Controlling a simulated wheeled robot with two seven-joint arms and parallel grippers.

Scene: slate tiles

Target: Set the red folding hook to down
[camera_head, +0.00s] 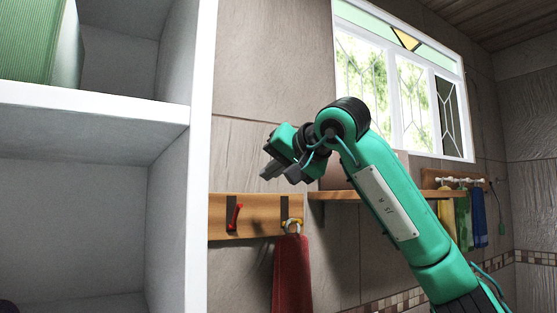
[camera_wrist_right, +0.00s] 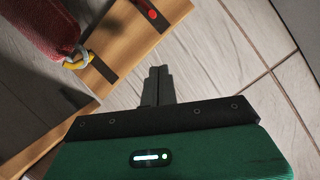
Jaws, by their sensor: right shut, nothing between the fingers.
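The red folding hook (camera_head: 235,217) sits on a dark plate near the left end of a wooden wall board (camera_head: 255,232). It runs slightly slanted along its plate, with its top end leaning right. In the right wrist view the hook (camera_wrist_right: 151,14) shows small at the top edge, near the board (camera_wrist_right: 128,40). My right gripper (camera_head: 276,170) is in front of and above the board, apart from the hook. In the wrist view its fingers (camera_wrist_right: 158,75) are together and empty, pointing toward the wall. My left gripper is out of view.
A red towel (camera_head: 291,275) hangs from a yellow and grey hook (camera_head: 292,225) right of the red hook. A white shelf unit (camera_head: 200,200) stands close on the left. A wooden ledge (camera_head: 335,195) runs right, behind my arm, below the window.

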